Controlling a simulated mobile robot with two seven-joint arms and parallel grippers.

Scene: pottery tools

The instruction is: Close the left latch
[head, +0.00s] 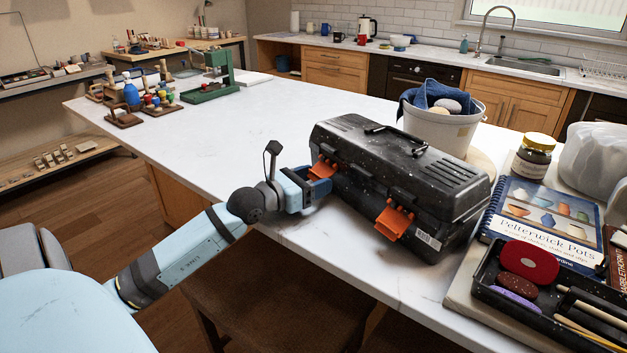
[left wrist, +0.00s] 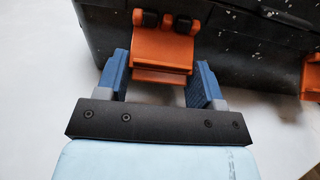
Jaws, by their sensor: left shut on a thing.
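A black toolbox (head: 405,170) with a closed lid and a folded-down handle stands on the white counter. Its orange left latch (head: 321,167) juts out from the front face, and it shows large in the left wrist view (left wrist: 163,50). The orange right latch (head: 394,219) also sticks out and down, with its edge at the right of the left wrist view (left wrist: 311,75). My left gripper (head: 316,187) is at the front of the box, its blue fingers on either side of the left latch's lower part and shut on it. My right gripper is not in view.
A white bucket (head: 442,128) with a blue cloth stands behind the box. A jar (head: 532,158), a pottery book (head: 545,215) and a black tool tray (head: 545,290) are at the right.

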